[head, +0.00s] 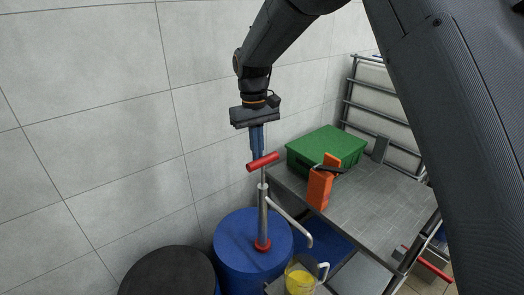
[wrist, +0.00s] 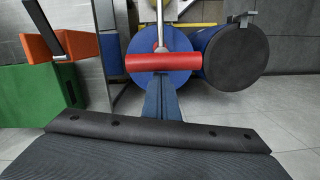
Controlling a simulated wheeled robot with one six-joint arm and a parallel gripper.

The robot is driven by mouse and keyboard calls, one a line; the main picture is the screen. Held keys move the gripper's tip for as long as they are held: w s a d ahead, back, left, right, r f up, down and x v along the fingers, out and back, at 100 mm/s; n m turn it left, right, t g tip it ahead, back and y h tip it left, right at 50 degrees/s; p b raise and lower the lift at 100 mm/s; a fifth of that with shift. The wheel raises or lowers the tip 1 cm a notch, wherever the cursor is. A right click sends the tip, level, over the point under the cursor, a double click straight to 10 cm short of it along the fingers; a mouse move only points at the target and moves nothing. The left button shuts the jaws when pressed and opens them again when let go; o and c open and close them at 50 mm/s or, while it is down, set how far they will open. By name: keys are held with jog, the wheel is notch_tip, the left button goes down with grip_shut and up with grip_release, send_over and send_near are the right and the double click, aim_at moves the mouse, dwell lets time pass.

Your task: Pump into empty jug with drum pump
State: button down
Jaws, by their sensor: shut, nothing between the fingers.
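A blue drum (head: 235,262) stands by the tiled wall with a metal drum pump (head: 262,215) upright on it. The pump has a red T-handle (head: 263,161) at the top and a spout bending down to the right. A clear jug (head: 301,276) stands below the spout and shows yellow contents. My gripper (head: 257,154) points down just above the red handle, shut and holding nothing. In the wrist view, the red handle (wrist: 163,64) lies across just beyond the fingertips of my gripper (wrist: 161,82). I cannot tell whether they touch.
A dark-lidded drum (head: 167,272) stands to the left; its black lid (wrist: 235,53) shows in the wrist view. A metal table (head: 375,195) at right bears a green crate (head: 318,150) and an orange object (head: 322,185). A metal rack (head: 385,110) stands behind.

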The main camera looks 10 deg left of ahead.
notch_tip(320, 180, up, 8)
jog(key=b, duration=0.3)
jog(key=shift+w+a, duration=0.25)
jog(key=shift+w, duration=0.05)
jog(key=shift+f, duration=0.1)
dwell(1.7)
